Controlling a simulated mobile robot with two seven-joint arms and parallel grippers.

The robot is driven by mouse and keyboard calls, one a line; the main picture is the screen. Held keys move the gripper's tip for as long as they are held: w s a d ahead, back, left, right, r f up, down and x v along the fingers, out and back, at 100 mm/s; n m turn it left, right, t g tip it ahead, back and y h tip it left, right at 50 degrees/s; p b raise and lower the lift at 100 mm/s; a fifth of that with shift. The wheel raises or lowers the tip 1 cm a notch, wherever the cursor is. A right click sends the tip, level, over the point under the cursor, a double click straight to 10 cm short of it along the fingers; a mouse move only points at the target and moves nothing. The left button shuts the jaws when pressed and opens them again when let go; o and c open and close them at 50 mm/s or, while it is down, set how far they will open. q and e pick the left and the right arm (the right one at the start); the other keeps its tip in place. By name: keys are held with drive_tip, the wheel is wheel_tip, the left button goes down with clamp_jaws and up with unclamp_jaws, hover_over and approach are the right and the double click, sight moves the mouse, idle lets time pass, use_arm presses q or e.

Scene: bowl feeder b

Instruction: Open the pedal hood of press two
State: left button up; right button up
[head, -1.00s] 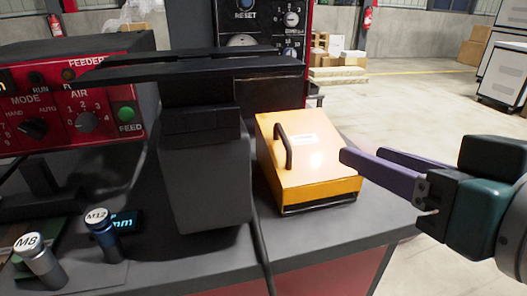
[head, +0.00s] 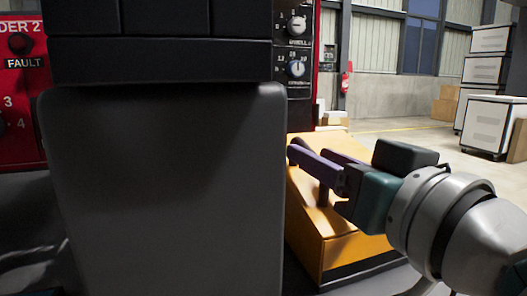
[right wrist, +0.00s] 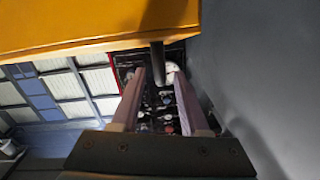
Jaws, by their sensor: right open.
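The pedal hood is a yellow-orange box (head: 342,248) with a sloping top, right of centre in the head view. It appears closed. Its dark bar handle (head: 323,197) is partly hidden behind my right gripper's fingers. My right gripper (head: 309,153) has purple fingers and is open over the hood. In the right wrist view the hood (right wrist: 80,28) spans the top left, and the dark handle (right wrist: 158,64) stands between the two open fingertips (right wrist: 160,76). I cannot tell whether a finger touches it. My left gripper is not in view.
A large dark grey block (head: 165,190) stands close to the left of the hood and hides much of the bench. A red control panel (head: 20,105) is behind it at left. A black panel with knobs (head: 296,50) rises behind. Open floor lies at right.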

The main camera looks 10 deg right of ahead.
drive_tip(key=shift+b+x, duration=0.5)
drive_tip(key=shift+x, duration=2.25)
drive_tip(key=c, duration=0.7)
clamp_jaws()
drive_tip(key=shift+r, duration=0.1)
